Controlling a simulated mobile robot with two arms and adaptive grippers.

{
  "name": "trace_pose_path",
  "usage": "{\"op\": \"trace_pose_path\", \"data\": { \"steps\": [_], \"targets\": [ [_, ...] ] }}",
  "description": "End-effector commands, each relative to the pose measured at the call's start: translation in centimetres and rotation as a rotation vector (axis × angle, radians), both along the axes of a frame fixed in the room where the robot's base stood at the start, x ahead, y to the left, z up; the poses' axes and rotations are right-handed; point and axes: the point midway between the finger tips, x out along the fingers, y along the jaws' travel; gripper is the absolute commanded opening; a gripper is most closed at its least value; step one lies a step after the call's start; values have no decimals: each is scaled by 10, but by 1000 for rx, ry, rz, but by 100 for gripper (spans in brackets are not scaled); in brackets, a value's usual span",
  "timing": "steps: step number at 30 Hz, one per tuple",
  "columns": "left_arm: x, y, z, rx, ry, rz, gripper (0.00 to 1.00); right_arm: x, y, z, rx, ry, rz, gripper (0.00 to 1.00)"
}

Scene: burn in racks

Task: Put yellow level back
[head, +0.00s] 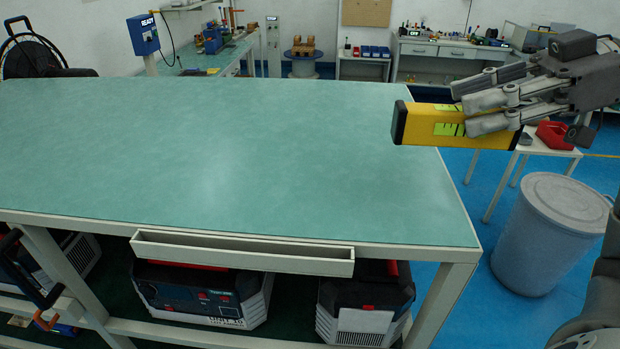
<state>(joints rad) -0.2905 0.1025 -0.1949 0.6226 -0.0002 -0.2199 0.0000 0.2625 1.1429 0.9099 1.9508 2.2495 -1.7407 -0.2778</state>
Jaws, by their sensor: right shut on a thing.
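The yellow level (422,124) is a long bar with a black end cap and a bright green-yellow vial window. It shows at the upper right in the head view, roughly horizontal, in front of the table's right edge. My right gripper (487,112) comes in from the right and is shut on the level, its grey fingers across the level's middle. The level's left end reaches over the far right corner of the green table (220,150). How high it is above the table top I cannot tell. My left gripper is not in view.
The green table top is bare. A narrow tray (245,259) hangs on its front edge, with machines (205,298) below. A grey lidded bin (550,235) stands on the blue floor at right. A white side table (545,147) holds a red case (556,135).

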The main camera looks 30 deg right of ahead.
Motion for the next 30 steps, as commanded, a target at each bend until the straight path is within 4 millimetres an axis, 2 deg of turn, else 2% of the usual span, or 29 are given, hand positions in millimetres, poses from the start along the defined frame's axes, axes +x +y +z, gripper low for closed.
{"op": "trace_pose_path", "data": {
  "steps": [5,10,13,21,30],
  "targets": [
    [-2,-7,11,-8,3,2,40,14,8,-4,1,5,3,0],
    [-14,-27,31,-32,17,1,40,49,28,-20,2,5,3,0],
    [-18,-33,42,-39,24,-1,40,69,39,-30,1,4,3,0],
    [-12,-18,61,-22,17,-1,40,106,59,-76,3,3,2,0],
    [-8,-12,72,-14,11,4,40,122,67,-99,3,1,1,0]
  ]
}}
